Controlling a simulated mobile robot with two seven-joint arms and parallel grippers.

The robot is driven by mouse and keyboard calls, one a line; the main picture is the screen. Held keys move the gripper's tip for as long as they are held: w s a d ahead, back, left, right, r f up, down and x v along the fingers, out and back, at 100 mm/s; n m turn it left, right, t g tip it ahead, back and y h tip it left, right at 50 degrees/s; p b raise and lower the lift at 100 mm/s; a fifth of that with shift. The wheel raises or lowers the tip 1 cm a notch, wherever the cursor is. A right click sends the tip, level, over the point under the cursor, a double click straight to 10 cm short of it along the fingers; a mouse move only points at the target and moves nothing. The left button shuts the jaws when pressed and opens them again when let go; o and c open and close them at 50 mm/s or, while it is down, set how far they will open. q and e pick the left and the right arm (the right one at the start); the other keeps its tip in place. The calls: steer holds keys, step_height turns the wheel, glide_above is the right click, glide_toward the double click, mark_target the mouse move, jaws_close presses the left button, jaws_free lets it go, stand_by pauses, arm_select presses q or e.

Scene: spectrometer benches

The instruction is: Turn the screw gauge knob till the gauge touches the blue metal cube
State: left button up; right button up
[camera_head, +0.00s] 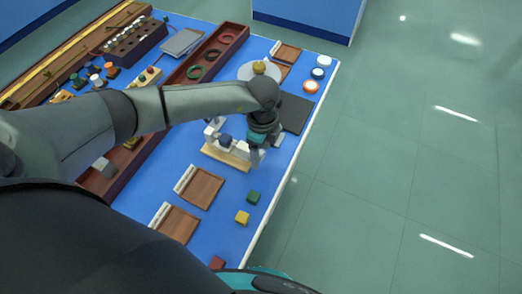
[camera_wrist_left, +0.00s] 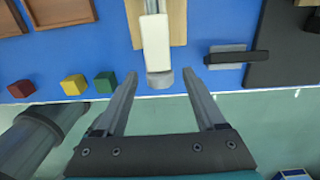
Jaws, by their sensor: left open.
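The screw gauge (camera_head: 240,147) stands on a pale wooden base (camera_head: 222,156) on the blue bench, partly hidden by my left arm. A dark blue cube (camera_head: 225,141) sits in the gauge; I cannot tell whether the gauge touches it. My left gripper (camera_head: 259,157) is at the gauge's right end, pointing down. In the left wrist view the gauge's white sleeve (camera_wrist_left: 156,42) ends in a grey knob (camera_wrist_left: 160,79). My open left gripper (camera_wrist_left: 160,72) has one finger on each side of the knob, with gaps on both sides. The cube is out of this view.
Green (camera_head: 253,197) and yellow (camera_head: 242,217) cubes lie near the bench edge. A dark flat pad (camera_head: 296,113) lies beyond the gauge. Wooden trays (camera_head: 200,187) lie nearer. A long brown tray (camera_head: 215,53) with rings runs behind. The floor (camera_head: 420,150) on the right is clear.

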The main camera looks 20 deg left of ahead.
arm_select(q)
steer(key=shift+c, duration=0.4)
jaws_close()
